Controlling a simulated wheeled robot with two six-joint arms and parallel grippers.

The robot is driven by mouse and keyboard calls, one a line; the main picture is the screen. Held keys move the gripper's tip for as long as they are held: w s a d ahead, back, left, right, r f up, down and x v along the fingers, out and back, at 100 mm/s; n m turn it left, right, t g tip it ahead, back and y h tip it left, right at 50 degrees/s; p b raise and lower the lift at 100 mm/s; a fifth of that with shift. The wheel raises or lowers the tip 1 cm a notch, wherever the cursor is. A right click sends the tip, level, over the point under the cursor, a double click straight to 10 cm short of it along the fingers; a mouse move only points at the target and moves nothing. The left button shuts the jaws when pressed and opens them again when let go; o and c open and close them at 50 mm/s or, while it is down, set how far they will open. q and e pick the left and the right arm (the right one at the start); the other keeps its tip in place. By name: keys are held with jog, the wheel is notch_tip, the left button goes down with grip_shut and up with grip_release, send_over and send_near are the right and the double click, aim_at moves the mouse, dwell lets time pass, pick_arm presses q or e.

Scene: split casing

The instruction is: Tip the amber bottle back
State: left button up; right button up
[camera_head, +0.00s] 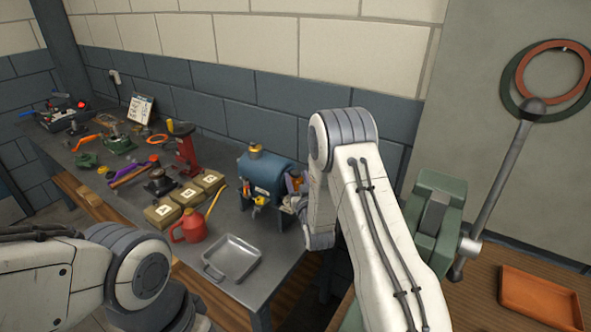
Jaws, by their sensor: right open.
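I cannot clearly make out an amber bottle. A small orange-brown patch (295,183) shows at the right end of the blue casing (265,176), close to my right gripper; I cannot tell what it is. The blue casing has a brass cap on top and small yellow parts at its front. My right gripper (291,203) is small in view, beside the casing's right end and partly hidden by my right wrist. It is open; I see nothing held. My left arm enters at lower left, but its gripper is out of view.
A red oil can (190,226) and an empty metal tray (234,259) stand in front of the casing. Several tan boxes (163,213), a red jack (186,152) and loose tools lie further left. An orange tray (540,298) lies on the wooden bench at right.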

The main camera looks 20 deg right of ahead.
jog(key=shift+w+d+p, duration=0.15)
jog(key=shift+w+p, duration=0.15)
jog(key=shift+w, duration=0.95)
grip_shut()
dwell(0.5)
